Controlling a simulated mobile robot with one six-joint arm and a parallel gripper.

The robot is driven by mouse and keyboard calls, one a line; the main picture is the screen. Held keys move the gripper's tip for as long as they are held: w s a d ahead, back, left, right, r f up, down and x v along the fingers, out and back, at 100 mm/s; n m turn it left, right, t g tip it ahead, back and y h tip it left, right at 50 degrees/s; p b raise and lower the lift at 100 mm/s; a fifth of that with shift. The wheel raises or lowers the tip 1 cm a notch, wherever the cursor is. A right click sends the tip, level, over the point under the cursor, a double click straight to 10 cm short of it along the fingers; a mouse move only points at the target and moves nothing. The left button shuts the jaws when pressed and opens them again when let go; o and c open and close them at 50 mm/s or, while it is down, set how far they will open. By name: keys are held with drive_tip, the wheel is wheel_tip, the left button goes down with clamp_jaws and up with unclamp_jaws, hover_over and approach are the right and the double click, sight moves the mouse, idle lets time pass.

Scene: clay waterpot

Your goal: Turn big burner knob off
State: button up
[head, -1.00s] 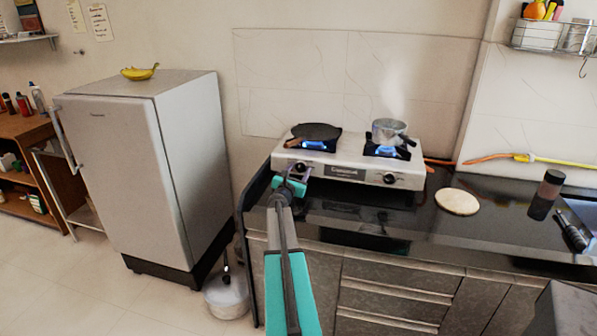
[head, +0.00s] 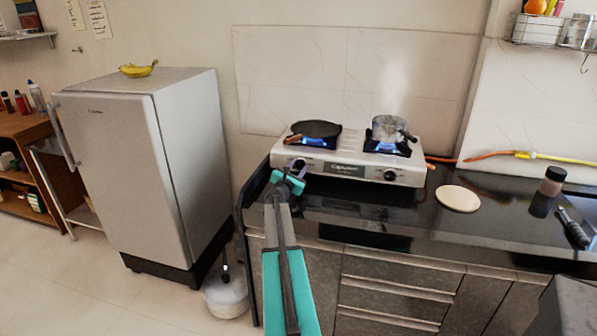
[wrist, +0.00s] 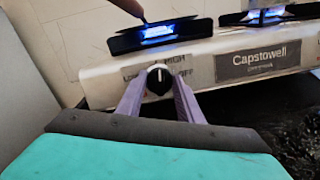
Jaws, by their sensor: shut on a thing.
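The left burner knob (wrist: 159,80) is round and black with a white pointer mark, which stands close to upright in the wrist view. It sits on the front panel of the silver two-burner stove (head: 346,170). My gripper (head: 298,170) reaches it from the front. In the wrist view its two fingers (wrist: 158,92) are closed around the knob, one on each side. Blue flame (wrist: 158,31) burns at the left burner above this knob. The right knob (head: 390,176) is untouched, and its burner is also lit.
A flat dark pan (head: 316,129) sits on the left burner and a steaming metal pot (head: 389,128) on the right. The dark counter (head: 480,220) holds a round flatbread (head: 458,198) and a dark bottle (head: 550,186). A fridge (head: 135,170) stands at left.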

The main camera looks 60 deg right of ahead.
drive_tip(key=m+b, duration=0.2)
drive_tip(key=m+g+b, duration=0.1)
drive_tip(key=shift+f+m, duration=0.25)
drive_tip(key=shift+m, duration=0.05)
drive_tip(key=m+g+b, duration=0.1)
drive_tip(key=m+b, duration=0.4)
drive_tip(key=m, duration=0.1)
drive_tip(key=shift+w+y, duration=0.1)
drive_tip(key=shift+y, duration=0.3)
drive_tip(key=m+b, duration=0.2)
drive_tip(key=m+g+b, duration=0.1)
drive_tip(key=m, duration=0.1)
drive_tip(key=shift+r+m+y+b, duration=0.2)
drive_tip(key=shift+m+y+b, duration=0.1)
drive_tip(key=shift+b, duration=0.05)
drive_tip(key=shift+r+m+y+b, duration=0.1)
drive_tip(key=shift+m+y+b, duration=0.3)
drive_tip(key=shift+m+b, duration=0.9)
drive_tip(key=shift+m+p, duration=0.4)
drive_tip(key=shift+m, duration=0.1)
drive_tip(key=o, duration=1.1)
drive_tip(key=shift+c, duration=0.2)
drive_tip(key=shift+r, duration=0.1)
drive_tip(key=shift+a, duration=0.2)
drive_tip(key=v, duration=1.3)
drive_tip(key=shift+a+r, duration=0.15)
drive_tip(key=shift+a, duration=0.05)
